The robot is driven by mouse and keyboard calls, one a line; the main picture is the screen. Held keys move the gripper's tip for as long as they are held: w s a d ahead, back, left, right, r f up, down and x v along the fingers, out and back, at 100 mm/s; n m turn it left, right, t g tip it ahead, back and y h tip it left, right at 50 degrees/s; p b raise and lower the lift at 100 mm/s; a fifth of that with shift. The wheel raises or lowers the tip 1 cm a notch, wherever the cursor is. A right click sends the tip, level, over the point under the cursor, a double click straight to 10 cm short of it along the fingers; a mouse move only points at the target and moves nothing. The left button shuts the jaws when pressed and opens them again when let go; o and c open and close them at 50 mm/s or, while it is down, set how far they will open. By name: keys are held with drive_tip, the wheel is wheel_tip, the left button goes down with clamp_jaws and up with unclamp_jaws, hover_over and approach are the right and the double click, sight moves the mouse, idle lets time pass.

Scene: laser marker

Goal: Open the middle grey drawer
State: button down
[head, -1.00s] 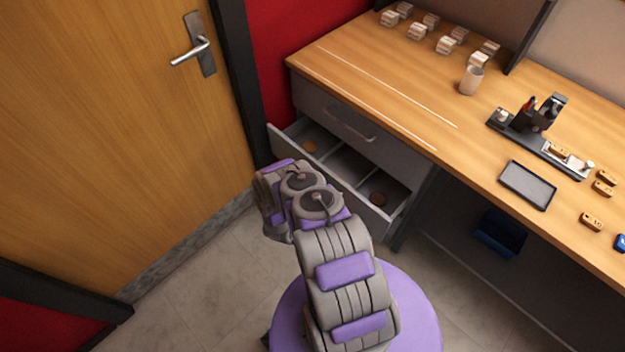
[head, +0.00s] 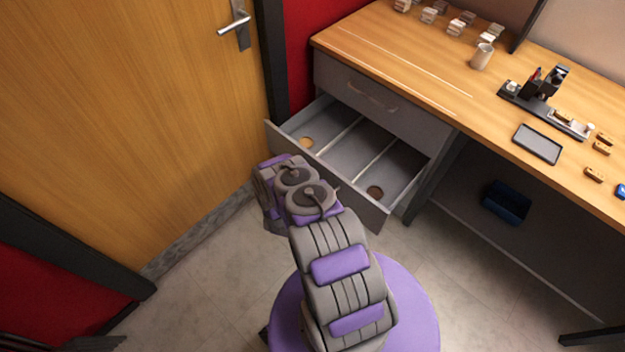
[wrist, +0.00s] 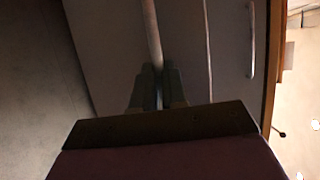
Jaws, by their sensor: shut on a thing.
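The middle grey drawer (head: 372,208) is pulled well out below the closed top drawer (head: 385,105) in the head view. Its inside shows dividers and round brown items at the left and right. In the wrist view, my gripper (wrist: 158,82) is shut on the drawer's bar handle (wrist: 152,35), with a finger on each side. The grey drawer front (wrist: 110,45) fills the area around it. In the head view my arm's end covers the left part of the drawer front and hides the fingers and the handle.
A wooden door (head: 130,110) stands to the left of the drawer. The desk top (head: 420,70) holds a cup (head: 481,56), a black tray (head: 537,144) and a marker device (head: 545,90). A blue bin (head: 507,202) is under the desk. Floor (head: 215,290) on the left is clear.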

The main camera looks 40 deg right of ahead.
drive_tip(key=shift+s+d+f, duration=0.1)
drive_tip(key=shift+d+f, duration=0.05)
drive_tip(key=shift+d, duration=0.25)
drive_tip(key=shift+s+d+f, duration=0.1)
drive_tip(key=shift+d+f, duration=0.05)
drive_tip(key=shift+d, duration=0.25)
drive_tip(key=c, duration=1.5)
unclamp_jaws()
drive_tip(key=o, duration=0.3)
drive_tip(key=shift+w+a, duration=0.1)
drive_tip(key=shift+a, duration=0.1)
drive_tip(key=shift+o, duration=0.2)
drive_tip(key=shift+a+r, duration=0.3)
drive_tip(key=shift+a, duration=0.05)
drive_tip(key=p+v, duration=0.1)
drive_tip(key=v, duration=1.6)
drive_tip(key=shift+a+f, duration=0.15)
drive_tip(key=shift+a, duration=0.1)
